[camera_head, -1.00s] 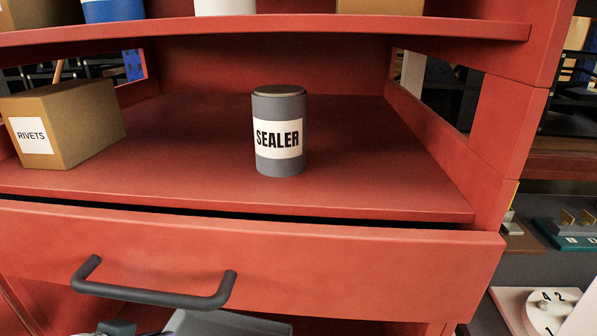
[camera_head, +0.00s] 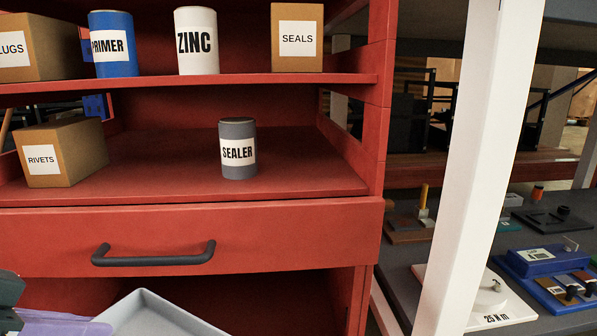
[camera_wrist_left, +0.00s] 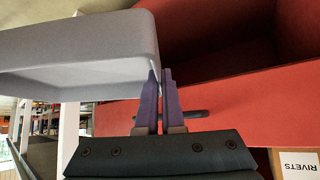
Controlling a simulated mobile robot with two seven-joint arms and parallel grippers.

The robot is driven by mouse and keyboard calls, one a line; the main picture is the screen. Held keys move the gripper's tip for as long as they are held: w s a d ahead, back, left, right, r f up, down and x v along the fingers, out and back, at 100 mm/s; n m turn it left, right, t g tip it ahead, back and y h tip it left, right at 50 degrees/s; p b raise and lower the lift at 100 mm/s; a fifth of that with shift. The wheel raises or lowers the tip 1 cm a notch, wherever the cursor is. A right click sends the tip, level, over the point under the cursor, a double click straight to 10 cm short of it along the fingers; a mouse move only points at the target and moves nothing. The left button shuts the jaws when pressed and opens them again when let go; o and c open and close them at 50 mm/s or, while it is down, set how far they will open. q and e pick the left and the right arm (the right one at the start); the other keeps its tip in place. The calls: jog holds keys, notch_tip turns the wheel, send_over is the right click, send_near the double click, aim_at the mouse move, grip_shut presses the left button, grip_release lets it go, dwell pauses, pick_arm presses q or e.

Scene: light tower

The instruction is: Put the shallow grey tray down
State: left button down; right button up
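The shallow grey tray (camera_head: 160,316) shows at the bottom left of the head view, cut off by the frame edge, in front of the red shelf unit's lower opening. In the left wrist view the tray (camera_wrist_left: 75,52) fills the upper left. My left gripper (camera_head: 85,330) shows at the bottom left corner of the head view. In the wrist view its purple fingers (camera_wrist_left: 160,98) are close together at the tray's edge, shut on its wall. The tray's underside contact is hidden in the head view. My right gripper is not in view.
The red unit has a drawer (camera_head: 300,235) with a black handle (camera_head: 153,258). A grey SEALER can (camera_head: 238,168) and a RIVETS box (camera_head: 80,150) stand on the middle shelf, with bare room between and around them. A white post (camera_head: 470,170) stands to the right.

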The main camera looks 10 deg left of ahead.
pick_arm(q)
jog(key=s+d+r+m+g+h, duration=0.1)
jog(key=s+d+r+m+h, duration=0.1)
jog(key=d+r, duration=0.3)
jog(key=s+d+r+m+g+h, duration=0.2)
jog(key=d+r+m, duration=0.3)
jog(key=r, duration=0.8)
jog(key=shift+s+d+r+m+g+h, duration=0.15)
jog(key=shift+s+r+m+g+h, duration=0.2)
jog(key=shift+s, duration=0.45)
